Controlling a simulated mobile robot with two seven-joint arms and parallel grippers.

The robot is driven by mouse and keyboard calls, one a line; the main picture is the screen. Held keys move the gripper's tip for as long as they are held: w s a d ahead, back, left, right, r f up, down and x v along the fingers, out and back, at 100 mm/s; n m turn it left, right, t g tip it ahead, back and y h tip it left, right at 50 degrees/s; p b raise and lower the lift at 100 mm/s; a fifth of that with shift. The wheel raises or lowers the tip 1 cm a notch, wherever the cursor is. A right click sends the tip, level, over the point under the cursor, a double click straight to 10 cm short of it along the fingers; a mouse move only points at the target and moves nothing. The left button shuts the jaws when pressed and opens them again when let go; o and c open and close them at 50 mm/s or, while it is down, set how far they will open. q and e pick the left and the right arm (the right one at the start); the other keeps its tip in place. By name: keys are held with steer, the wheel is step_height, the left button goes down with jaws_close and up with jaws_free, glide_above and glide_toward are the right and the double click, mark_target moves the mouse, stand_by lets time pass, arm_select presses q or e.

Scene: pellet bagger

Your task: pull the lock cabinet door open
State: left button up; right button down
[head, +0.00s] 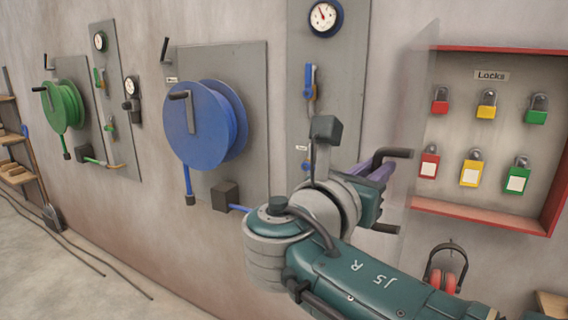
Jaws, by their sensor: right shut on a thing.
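The lock cabinet (548,213) is a red-framed box on the wall at the right. Its clear door (418,105) stands open, swung out at the cabinet's left side and seen nearly edge-on. My right gripper (388,172) is at the door's lower part, left of the cabinet opening. It is shut on what seems to be the door's handle; my wrist and fingers hide most of the grip. Inside the cabinet hang red, yellow and green padlocks (486,104) in two rows under a "Locks" label. My left gripper is out of view.
A blue hose reel (205,122) and a panel with a gauge (324,17) and blue-handled valve (309,80) are on the wall left of my right arm. A green reel (62,106) is farther left. Red earmuffs (444,279) hang below the cabinet.

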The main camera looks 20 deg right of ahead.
steer(key=shift+d, duration=0.1)
steer(key=c, duration=1.1)
jaws_free()
steer(key=shift+c, duration=0.2)
steer(key=shift+s, duration=0.1)
steer(key=b+v, duration=0.2)
steer(key=v, duration=0.8)
steer(key=shift+b, duration=0.4)
